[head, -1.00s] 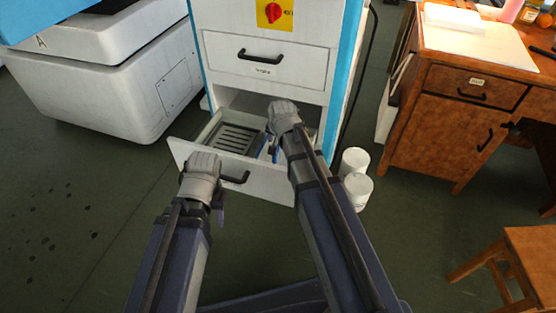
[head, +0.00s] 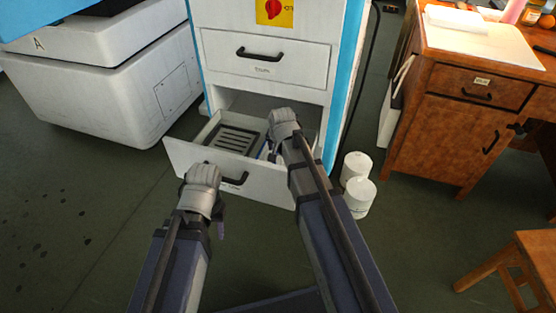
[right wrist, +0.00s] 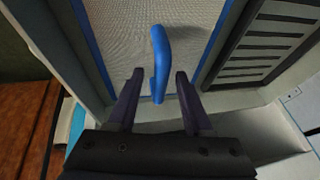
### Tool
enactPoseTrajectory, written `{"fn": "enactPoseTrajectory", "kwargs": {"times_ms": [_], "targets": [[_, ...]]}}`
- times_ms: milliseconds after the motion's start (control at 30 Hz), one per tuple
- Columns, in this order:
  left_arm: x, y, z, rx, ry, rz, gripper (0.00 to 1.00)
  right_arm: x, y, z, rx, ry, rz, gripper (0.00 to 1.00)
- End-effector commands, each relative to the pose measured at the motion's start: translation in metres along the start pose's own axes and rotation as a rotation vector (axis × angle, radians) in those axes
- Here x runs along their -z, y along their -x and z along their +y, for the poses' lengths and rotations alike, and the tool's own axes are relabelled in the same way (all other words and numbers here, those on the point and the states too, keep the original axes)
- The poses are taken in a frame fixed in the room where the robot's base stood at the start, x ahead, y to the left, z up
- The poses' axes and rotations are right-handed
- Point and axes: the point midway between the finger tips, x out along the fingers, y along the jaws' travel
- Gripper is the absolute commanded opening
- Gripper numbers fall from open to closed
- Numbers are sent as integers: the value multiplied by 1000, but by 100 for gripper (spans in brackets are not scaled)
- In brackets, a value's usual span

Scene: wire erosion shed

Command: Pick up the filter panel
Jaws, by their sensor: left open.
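The filter panel (right wrist: 195,30) lies in the open drawer (head: 235,168), on the right side. In the right wrist view it is a grey mesh with a blue frame and an upright blue handle (right wrist: 160,60). In the head view only a sliver of blue (head: 264,150) shows beside my right arm. My right gripper (right wrist: 159,78) is open, with one finger on each side of the handle and gaps between; its fingers are hidden by the arm in the head view. My left gripper (head: 221,229) is open and empty, in front of the drawer, mostly hidden by its wrist.
A dark slotted grate (head: 238,140) lies in the drawer left of the panel. A closed drawer (head: 264,60) is above. Two white cylinders (head: 358,185) stand on the floor to the right, near a wooden desk (head: 440,130) and stool (head: 520,265).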

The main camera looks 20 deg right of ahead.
Motion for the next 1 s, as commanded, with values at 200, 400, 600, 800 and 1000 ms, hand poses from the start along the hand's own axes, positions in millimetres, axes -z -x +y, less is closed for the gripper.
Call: {"fn": "enactPoseTrajectory", "kwargs": {"times_ms": [200,400,600,800,1000], "targets": [[0,0,0,0,0,0,49,0,0,0,0,0,0,24],[0,0,0,0,0,0,49,0,0,0,0,0,0,2],[0,0,0,0,0,0,49,0,0,0,0,0,0,0],[0,0,0,0,0,0,49,0,0,0,0,0,0,0],[0,0,0,0,0,0,49,0,0,0,0,0,0,0]]}}
